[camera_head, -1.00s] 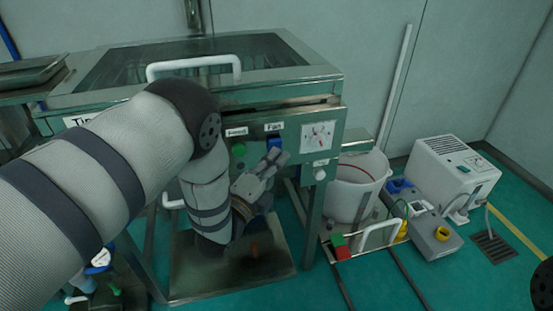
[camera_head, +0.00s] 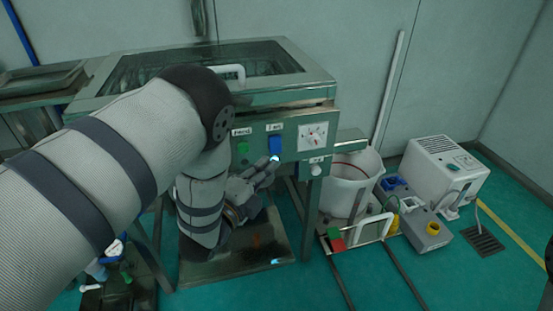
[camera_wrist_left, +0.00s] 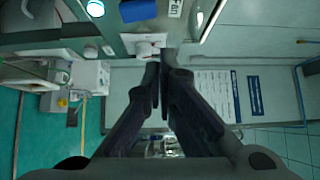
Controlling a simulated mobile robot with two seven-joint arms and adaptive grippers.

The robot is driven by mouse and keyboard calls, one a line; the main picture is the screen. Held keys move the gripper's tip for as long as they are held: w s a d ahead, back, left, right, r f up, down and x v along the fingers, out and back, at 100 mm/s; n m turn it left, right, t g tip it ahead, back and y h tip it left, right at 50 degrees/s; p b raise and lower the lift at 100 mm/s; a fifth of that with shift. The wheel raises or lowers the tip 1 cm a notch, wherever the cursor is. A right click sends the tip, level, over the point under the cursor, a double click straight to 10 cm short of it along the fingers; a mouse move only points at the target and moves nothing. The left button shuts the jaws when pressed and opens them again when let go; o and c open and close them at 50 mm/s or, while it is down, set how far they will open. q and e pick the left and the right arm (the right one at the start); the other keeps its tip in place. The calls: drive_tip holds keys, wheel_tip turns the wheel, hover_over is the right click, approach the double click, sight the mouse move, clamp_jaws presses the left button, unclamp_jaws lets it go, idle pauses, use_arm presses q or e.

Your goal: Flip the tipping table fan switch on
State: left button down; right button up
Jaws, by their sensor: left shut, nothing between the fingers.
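The fan switch is a blue rocker (camera_head: 275,144) under a "Fan" label (camera_head: 275,127) on the front panel of the tipping table (camera_head: 225,122). It also shows at the top of the left wrist view (camera_wrist_left: 138,12). A small lamp (camera_wrist_left: 95,8) below the switch glows cyan-white. My left gripper (camera_head: 268,165) is shut and empty, just below the switch and close to the lamp. In the left wrist view its fingers (camera_wrist_left: 161,62) are pressed together, apart from the blue rocker. My right gripper does not show.
A green button (camera_head: 242,148) sits left of the switch, a dial (camera_head: 313,136) and a white knob (camera_head: 316,170) to its right. A metal tray (camera_head: 262,245) lies below. A white bucket (camera_head: 348,190) and a white machine (camera_head: 445,172) stand to the right.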

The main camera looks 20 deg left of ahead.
use_arm(q)
drive_tip(key=s, duration=0.4)
drive_tip(key=shift+a+r, duration=0.3)
drive_tip(key=shift+r, duration=0.1)
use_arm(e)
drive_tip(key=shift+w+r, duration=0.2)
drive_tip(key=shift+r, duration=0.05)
use_arm(q)
drive_tip(key=s+a+f+n+g+y+p, duration=0.1)
drive_tip(key=s+a+f+n+g+y, duration=0.25)
drive_tip(key=s+f+n+g, duration=1.2)
drive_tip(key=s+n+g, duration=0.1)
drive_tip(key=s, duration=1.1)
drive_tip(key=s+d+f+n+g, duration=0.1)
drive_tip(key=s+f+n+g, duration=0.2)
drive_tip(key=s, duration=1.3)
drive_tip(key=shift+s+d+n+g+p, duration=0.2)
drive_tip(key=shift+n+g+p, duration=0.1)
drive_tip(key=shift+n+g, duration=0.25)
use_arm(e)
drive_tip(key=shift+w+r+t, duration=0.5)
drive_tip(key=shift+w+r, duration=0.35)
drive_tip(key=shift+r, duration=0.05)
use_arm(q)
drive_tip(key=shift+w, duration=0.15)
